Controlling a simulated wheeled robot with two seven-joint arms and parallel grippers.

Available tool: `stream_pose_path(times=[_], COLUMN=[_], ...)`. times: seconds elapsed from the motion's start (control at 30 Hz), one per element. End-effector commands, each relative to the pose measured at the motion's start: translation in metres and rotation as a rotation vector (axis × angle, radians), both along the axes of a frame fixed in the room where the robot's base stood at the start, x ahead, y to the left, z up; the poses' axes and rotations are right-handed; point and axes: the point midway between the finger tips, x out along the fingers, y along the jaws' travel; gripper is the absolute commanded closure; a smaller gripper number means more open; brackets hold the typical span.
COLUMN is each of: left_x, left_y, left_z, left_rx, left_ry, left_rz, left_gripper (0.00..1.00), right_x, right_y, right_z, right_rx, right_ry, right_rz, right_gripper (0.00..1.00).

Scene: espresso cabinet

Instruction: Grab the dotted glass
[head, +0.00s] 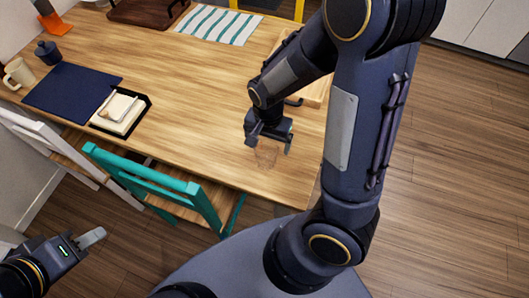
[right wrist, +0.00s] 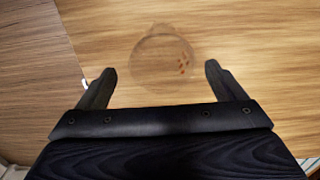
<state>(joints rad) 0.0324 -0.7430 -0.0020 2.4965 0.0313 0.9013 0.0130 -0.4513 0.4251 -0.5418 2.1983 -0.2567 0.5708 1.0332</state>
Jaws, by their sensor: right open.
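The dotted glass (head: 266,154) is clear and hard to make out, near the front right edge of the wooden table. In the right wrist view the glass (right wrist: 162,60) shows a round outline and a few orange-brown dots. It lies ahead of and between the fingertips. My right gripper (head: 268,146) is open and points down at the glass; its fingers (right wrist: 158,78) stand on either side with nothing clamped. Whether a finger touches the glass I cannot tell. My left gripper (head: 92,238) is at the lower left, away from the table; its jaw opening is unclear.
The wooden table (head: 200,100) is clear left of the glass. A napkin holder (head: 120,112), navy mat (head: 70,88), beige mug (head: 18,73) and striped cloth (head: 220,24) are farther off. A teal chair (head: 160,180) and white chair (head: 60,150) stand at the front edge.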

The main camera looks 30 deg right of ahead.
Motion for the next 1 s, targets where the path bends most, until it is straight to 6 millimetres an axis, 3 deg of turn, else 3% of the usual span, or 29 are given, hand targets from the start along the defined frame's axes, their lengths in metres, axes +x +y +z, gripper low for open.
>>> stream_pose_path(times=[0.33,0.67,1.0], left_x=[0.000,0.000,0.000], left_y=[0.000,0.000,0.000], left_z=[-0.003,-0.003,-0.003], left_rx=[0.000,0.000,0.000], left_ry=[0.000,0.000,0.000], left_rz=[0.000,0.000,0.000], left_gripper=[0.64,0.64,0.64], right_x=[-0.002,-0.001,0.000], right_y=[0.004,0.005,0.005], right_z=[-0.049,-0.056,-0.056], right_rx=[0.000,0.002,0.002], right_ry=[0.005,-0.001,-0.001], right_rz=[-0.001,0.001,0.001], right_gripper=[0.10,0.10,0.53])
